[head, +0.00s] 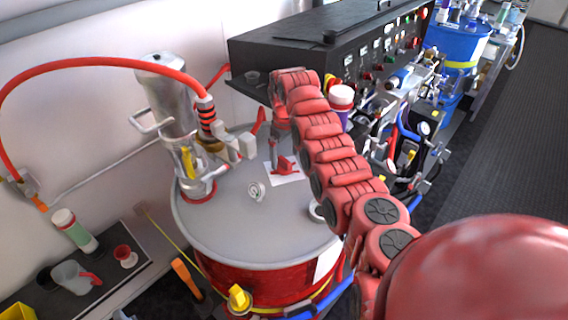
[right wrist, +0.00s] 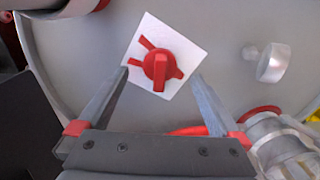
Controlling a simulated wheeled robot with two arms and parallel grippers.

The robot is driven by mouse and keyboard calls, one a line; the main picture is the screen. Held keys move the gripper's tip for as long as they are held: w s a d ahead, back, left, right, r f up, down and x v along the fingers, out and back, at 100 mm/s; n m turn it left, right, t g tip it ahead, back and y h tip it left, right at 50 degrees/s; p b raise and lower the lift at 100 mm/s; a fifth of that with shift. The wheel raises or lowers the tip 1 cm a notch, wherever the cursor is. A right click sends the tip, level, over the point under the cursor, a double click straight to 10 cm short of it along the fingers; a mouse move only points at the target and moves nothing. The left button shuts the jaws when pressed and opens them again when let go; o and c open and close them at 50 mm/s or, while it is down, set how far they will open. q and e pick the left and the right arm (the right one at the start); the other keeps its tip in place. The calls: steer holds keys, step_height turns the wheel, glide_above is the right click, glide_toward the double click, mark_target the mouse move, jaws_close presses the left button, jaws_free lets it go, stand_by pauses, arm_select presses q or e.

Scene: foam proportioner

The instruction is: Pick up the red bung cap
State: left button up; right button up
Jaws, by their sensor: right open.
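The red bung cap (head: 285,165) lies on a white square sheet (head: 292,179) on the grey drum top (head: 232,220). In the right wrist view the cap (right wrist: 160,68) is a red round piece with a raised bar and red prongs beside it. My right gripper (head: 281,140) is above the drum, just over the cap. In the right wrist view the open fingers of the gripper (right wrist: 159,76) point toward the cap, one to each side of it. Nothing is between them in their grip; whether they touch the sheet I cannot tell. My left gripper is not in view.
A metal pump (head: 172,105) with a red hose stands on the drum's left side. A small round metal fitting (head: 257,191) sits on the drum top, and also shows in the right wrist view (right wrist: 271,63). A black control cabinet (head: 320,40) stands behind.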

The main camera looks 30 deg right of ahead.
mark_target(285, 159)
step_height(285, 159, down, 4)
steer(key=shift+r+p, duration=0.25)
steer(key=shift+p, duration=0.6)
steer(key=shift+f, duration=0.25)
steer(key=c, duration=1.4)
steer(key=shift+c, duration=0.2)
steer(key=shift+r, duration=0.2)
